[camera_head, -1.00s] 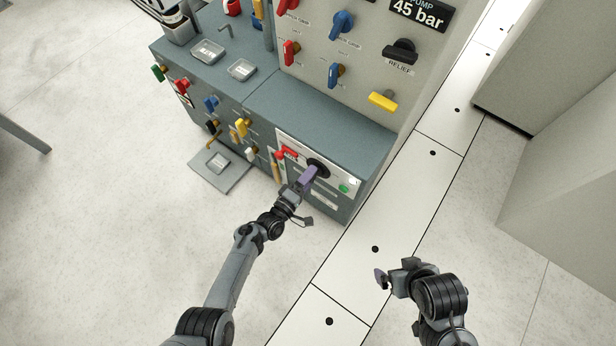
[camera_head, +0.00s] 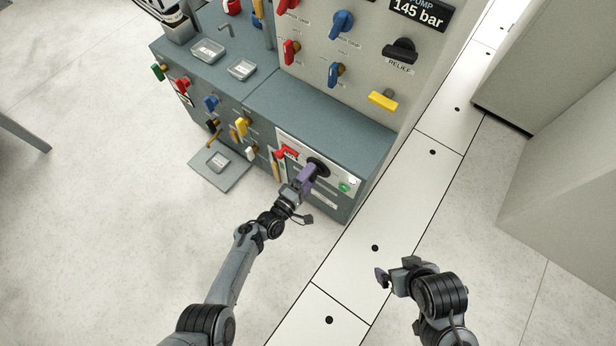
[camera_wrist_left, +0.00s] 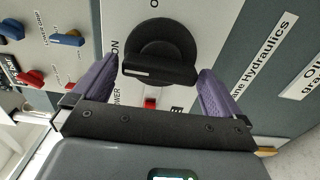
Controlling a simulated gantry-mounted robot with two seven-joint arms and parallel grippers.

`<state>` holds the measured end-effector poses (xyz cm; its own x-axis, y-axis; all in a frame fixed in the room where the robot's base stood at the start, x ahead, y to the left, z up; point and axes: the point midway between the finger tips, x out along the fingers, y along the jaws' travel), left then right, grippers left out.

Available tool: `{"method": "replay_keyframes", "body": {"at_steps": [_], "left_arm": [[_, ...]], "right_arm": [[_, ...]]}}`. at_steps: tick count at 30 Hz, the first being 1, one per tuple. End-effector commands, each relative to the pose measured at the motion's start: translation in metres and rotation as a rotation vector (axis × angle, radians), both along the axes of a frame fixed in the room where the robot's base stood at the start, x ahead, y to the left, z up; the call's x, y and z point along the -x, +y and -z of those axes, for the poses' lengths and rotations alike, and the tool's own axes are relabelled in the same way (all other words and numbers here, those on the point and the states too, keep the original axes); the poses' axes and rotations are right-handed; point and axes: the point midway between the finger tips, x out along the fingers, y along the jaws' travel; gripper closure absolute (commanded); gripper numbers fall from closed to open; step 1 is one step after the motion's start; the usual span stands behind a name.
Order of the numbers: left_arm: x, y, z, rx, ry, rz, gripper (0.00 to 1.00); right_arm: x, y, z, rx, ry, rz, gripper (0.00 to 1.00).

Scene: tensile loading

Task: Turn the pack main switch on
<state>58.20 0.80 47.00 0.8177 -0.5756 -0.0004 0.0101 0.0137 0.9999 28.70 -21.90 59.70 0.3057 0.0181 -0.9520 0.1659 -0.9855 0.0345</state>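The pack main switch is a black rotary knob (camera_head: 318,166) on the pale panel at the low front of the bench. In the left wrist view the knob (camera_wrist_left: 160,55) shows a raised bar lying nearly level, with a white mark toward its left end. An "ON" label is to its left. My left gripper (camera_head: 308,175) is at the knob. In the left wrist view its purple fingers (camera_wrist_left: 160,82) stand apart on either side of the bar, with gaps visible. My right gripper (camera_head: 394,274) is open and empty over the floor strip, away from the bench.
Beside the knob are a red lever (camera_head: 288,152) and a green button (camera_head: 344,187). Several coloured valve handles line the bench front. The upright panel holds more handles and a pump display (camera_head: 420,14) reading 145 bar. A grey cabinet (camera_head: 560,170) stands right.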

Motion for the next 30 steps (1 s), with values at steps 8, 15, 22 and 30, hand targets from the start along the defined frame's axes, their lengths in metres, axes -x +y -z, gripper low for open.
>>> {"method": "replay_keyframes", "body": {"at_steps": [8,15,22,30], "left_arm": [[0.007,0.005,-0.002,-0.001,0.000,-0.001,0.00],[0.036,0.026,-0.003,-0.003,0.002,-0.001,0.00],[0.068,0.047,-0.003,-0.002,0.001,-0.001,0.00],[0.086,0.061,-0.001,-0.001,-0.001,-0.001,0.00]], "right_arm": [[0.000,0.001,-0.006,-0.005,0.000,0.004,0.00],[0.000,0.001,-0.027,-0.005,0.000,0.004,0.00],[0.000,0.001,-0.043,-0.003,-0.001,0.001,0.00],[0.000,-0.001,-0.050,0.005,-0.001,-0.004,0.00]]}}
